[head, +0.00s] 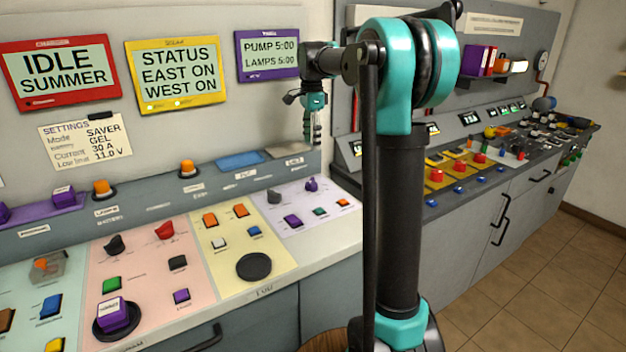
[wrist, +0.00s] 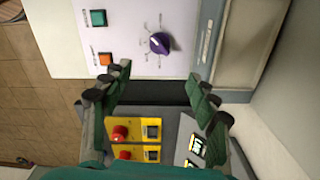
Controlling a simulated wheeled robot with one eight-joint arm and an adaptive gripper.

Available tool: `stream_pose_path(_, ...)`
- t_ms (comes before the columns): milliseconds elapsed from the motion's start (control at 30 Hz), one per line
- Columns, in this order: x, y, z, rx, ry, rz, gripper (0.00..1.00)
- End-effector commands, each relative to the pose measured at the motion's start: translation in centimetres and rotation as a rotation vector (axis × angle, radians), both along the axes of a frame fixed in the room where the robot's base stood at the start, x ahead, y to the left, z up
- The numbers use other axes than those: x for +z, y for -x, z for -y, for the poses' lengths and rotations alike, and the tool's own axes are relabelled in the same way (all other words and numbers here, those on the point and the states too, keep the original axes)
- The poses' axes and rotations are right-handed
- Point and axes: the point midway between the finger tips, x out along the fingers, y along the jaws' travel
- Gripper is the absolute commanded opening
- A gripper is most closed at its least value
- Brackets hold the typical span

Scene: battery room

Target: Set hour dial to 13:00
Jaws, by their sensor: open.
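A purple dial (head: 311,185) with a pointer ridge stands on the lavender panel (head: 330,222) at the right end of the near console. It also shows in the wrist view (wrist: 160,43), with small marks around it too small to read. The purple-framed screen (head: 268,54) reads "PUMP 5:00" and "LAMPS 5:00". My gripper (head: 313,132) hangs above the back of this console, over the dial and apart from it. In the wrist view my gripper (wrist: 158,76) has its green fingers spread and empty, with the dial ahead of the gap between them.
Dark, purple, green and orange controls share the lavender panel. A yellow panel (head: 228,272) with a black round pad is to its left. A second console (head: 470,165) with red buttons on yellow plates stands at right. Open tiled floor (head: 530,280) lies in front.

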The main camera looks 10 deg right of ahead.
Motion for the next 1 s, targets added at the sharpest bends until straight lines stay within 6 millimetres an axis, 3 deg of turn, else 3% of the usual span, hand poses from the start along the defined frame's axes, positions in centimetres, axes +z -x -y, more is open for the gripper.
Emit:
stream_pose_path(600,-12.0,0.0,0.0,0.002,0.0,0.001,0.6)
stream_pose_path(800,-14.4,0.0,0.0,0.002,0.0,0.001,0.6)
stream_pose_path(1000,-15.3,0.0,0.0,0.002,0.0,0.001,0.6)
